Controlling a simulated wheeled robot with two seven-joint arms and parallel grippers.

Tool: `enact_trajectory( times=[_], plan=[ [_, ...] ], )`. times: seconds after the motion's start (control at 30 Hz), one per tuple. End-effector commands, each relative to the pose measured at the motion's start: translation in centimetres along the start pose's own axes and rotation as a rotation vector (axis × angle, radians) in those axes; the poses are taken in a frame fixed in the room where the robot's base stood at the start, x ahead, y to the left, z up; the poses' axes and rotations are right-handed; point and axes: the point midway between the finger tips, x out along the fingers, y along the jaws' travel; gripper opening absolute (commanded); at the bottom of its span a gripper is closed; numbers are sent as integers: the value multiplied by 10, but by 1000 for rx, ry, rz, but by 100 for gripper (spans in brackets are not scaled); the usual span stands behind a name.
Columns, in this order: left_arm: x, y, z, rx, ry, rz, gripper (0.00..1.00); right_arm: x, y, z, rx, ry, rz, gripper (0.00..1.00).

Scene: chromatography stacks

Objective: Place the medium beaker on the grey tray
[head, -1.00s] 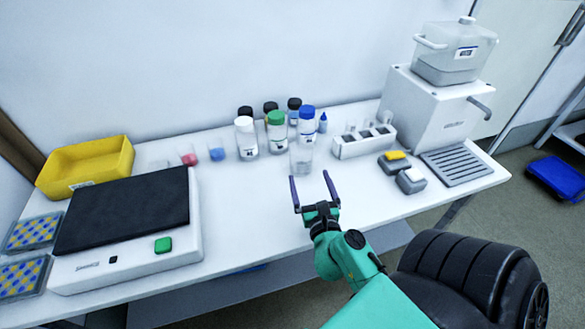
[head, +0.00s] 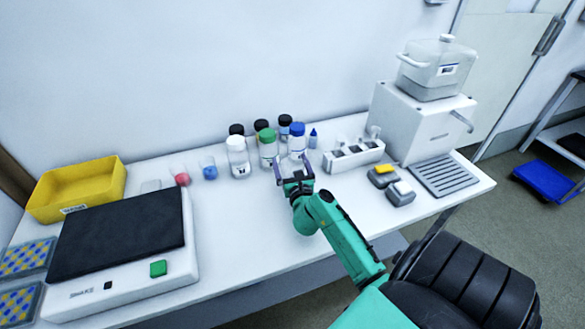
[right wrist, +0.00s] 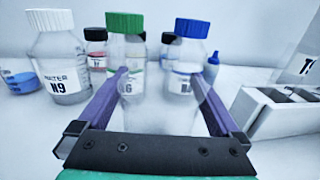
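A clear glass beaker (right wrist: 160,108), apparently the medium one, stands upright on the white bench in front of the green-capped and blue-capped bottles. My right gripper (head: 291,163) reaches it from the front. In the right wrist view its two purple fingers (right wrist: 157,78) lie on either side of the beaker, spread wide. Whether they touch the glass is hard to tell, since it is nearly transparent. The grey slatted tray (head: 443,176) lies at the right end of the bench, with nothing on it. My left gripper is not in view.
A white-capped bottle (head: 238,157), a green-capped bottle (head: 268,150) and a blue-capped bottle (head: 297,141) stand close by the beaker.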

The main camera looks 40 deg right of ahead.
Motion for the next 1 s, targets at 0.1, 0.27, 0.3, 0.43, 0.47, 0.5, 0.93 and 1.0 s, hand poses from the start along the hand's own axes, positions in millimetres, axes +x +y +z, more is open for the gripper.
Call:
enact_trajectory(
  times=[0.1, 0.27, 0.3, 0.43, 0.47, 0.5, 0.93, 1.0],
  plan=[
    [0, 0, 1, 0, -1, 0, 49, 0, 0, 0, 0, 0, 0, 58],
    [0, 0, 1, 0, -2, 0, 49, 0, 0, 0, 0, -1, 0, 18],
    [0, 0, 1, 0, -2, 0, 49, 0, 0, 0, 0, -1, 0, 18],
    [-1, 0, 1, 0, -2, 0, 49, 0, 0, 2, -1, -1, 0, 18],
    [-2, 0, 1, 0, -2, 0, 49, 0, 0, 4, -1, -1, 0, 18],
    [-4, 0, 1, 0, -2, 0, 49, 0, 0, 7, -1, -2, -1, 18],
    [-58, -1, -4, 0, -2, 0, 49, 0, 0, 130, -6, -6, 4, 18],
    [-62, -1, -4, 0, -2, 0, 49, 0, 1, 152, -5, -7, 3, 18]
  ],
)
